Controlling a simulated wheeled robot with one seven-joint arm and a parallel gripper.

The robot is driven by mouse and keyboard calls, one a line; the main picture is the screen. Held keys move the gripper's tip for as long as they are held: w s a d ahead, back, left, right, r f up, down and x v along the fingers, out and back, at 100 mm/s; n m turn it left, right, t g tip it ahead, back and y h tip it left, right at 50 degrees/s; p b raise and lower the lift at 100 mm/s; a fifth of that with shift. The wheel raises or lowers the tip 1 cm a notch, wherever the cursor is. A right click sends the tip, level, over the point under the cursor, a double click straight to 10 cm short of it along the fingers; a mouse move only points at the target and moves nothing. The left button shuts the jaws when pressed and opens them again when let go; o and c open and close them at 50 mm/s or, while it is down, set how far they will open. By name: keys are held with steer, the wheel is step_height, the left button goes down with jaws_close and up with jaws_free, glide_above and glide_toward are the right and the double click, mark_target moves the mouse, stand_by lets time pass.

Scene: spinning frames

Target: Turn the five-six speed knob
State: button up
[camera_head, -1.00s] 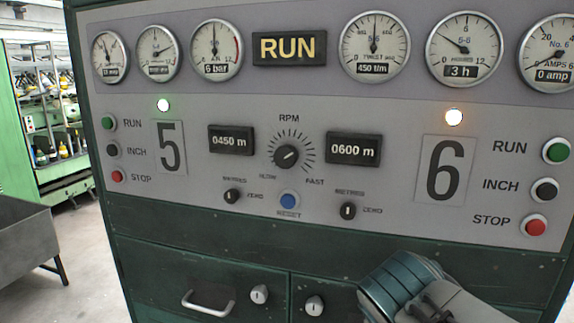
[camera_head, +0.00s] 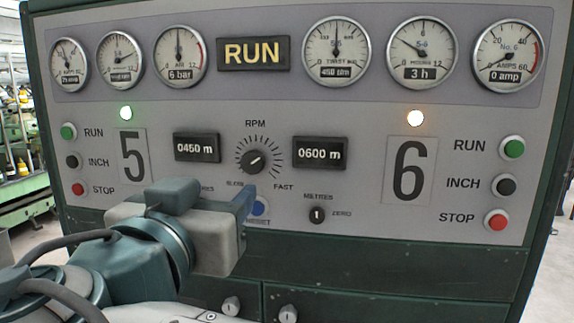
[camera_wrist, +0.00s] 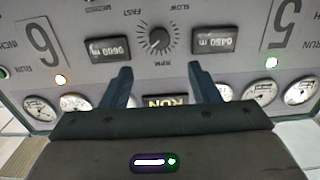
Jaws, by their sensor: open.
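The speed knob (camera_head: 251,161) is a dark round knob with a pale pointer line, under the RPM label at the panel's middle. Its pointer leans to the upper right in the head view. In the wrist view, which shows the panel upside down, the knob (camera_wrist: 159,40) sits at top middle. My gripper (camera_wrist: 160,68) is open and empty, its two blue fingers apart with the knob beyond the gap between the tips. In the head view my gripper (camera_head: 246,200) is just below left of the knob, hiding the left metres switch; contact is not seen.
Counters reading 0450 m (camera_head: 197,147) and 0600 m (camera_head: 320,152) flank the knob. A blue reset button (camera_head: 259,207) and a metres switch (camera_head: 317,214) are below. Gauges line the top; run, inch and stop buttons are at both sides. Drawers (camera_head: 360,300) are underneath.

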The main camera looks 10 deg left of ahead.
mark_target(251, 166)
steer(key=w+p, duration=0.1)
steer(key=w, duration=0.3)
steer(key=w+p, duration=0.1)
steer(key=w, duration=0.3)
steer(key=w+d+p, duration=0.1)
steer(key=w+p, duration=0.1)
steer(key=w, duration=0.2)
steer(key=shift+w, duration=0.1)
steer(key=shift+f, duration=0.1)
steer(key=c, duration=1)
